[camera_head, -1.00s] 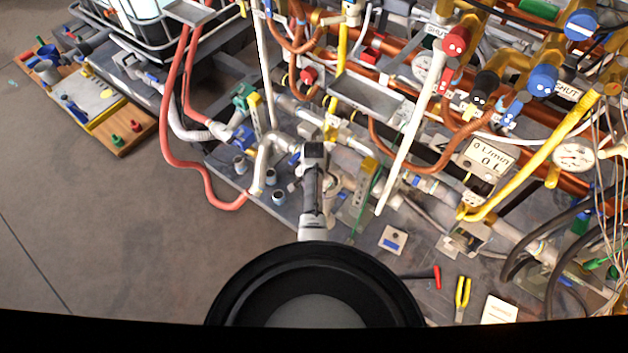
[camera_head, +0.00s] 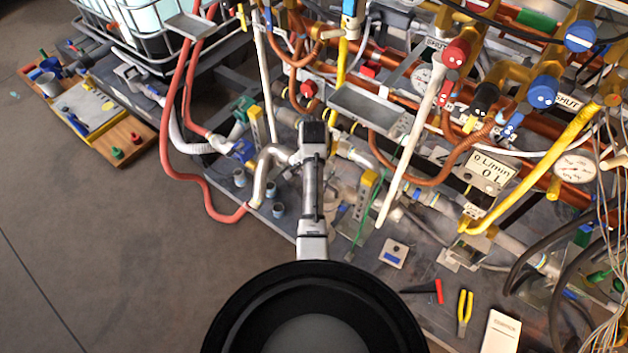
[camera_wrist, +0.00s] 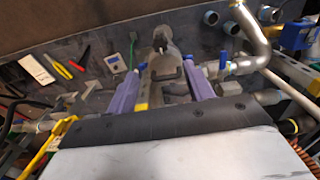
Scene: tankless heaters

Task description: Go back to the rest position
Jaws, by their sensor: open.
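My gripper shows in the wrist view (camera_wrist: 160,82) as two purple fingers set apart, so it is open. A grey and yellow upright piece (camera_wrist: 147,92) shows between the fingers; I cannot tell whether it is touched, and nothing looks gripped. In the head view my arm reaches up from the bottom middle over the pipework, and its own links hide the fingers. A small grey fitting (camera_wrist: 162,38) lies beyond the fingertips in the wrist view.
Pipes, valves and a flow display (camera_head: 491,170) crowd the right. A white pole (camera_head: 410,150) stands right of my arm. A red hose (camera_head: 180,140) loops at left.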

